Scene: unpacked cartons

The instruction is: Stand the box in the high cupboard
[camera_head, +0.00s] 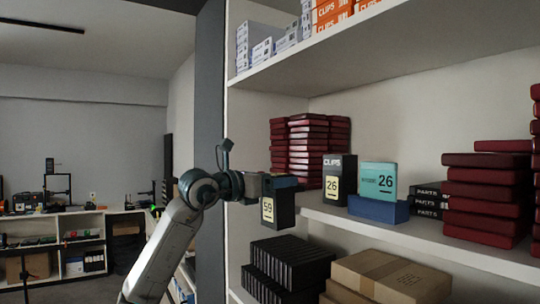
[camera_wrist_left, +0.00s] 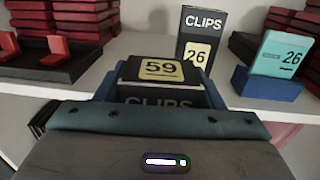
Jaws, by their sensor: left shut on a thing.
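My left gripper (camera_head: 280,184) is shut on a black box with a yellow "59" label (camera_head: 278,212). It holds the box in front of the shelf unit, at about the height of the middle shelf (camera_head: 350,219). In the left wrist view the held box (camera_wrist_left: 160,69) shows its "59" label and "CLIPS" lettering between the blue fingers (camera_wrist_left: 156,88). On the middle shelf a black "CLIPS 26" box (camera_head: 340,168) stands upright behind and to the right of the held box. My right gripper is not in view.
A teal "26" box (camera_head: 380,180) stands at a blue block (camera_head: 378,208) beside the black box. Dark red stacks (camera_head: 308,140) stand behind and at the right. Small boxes (camera_head: 258,45) are on the upper shelf. Black boxes and a brown carton (camera_head: 390,275) are below.

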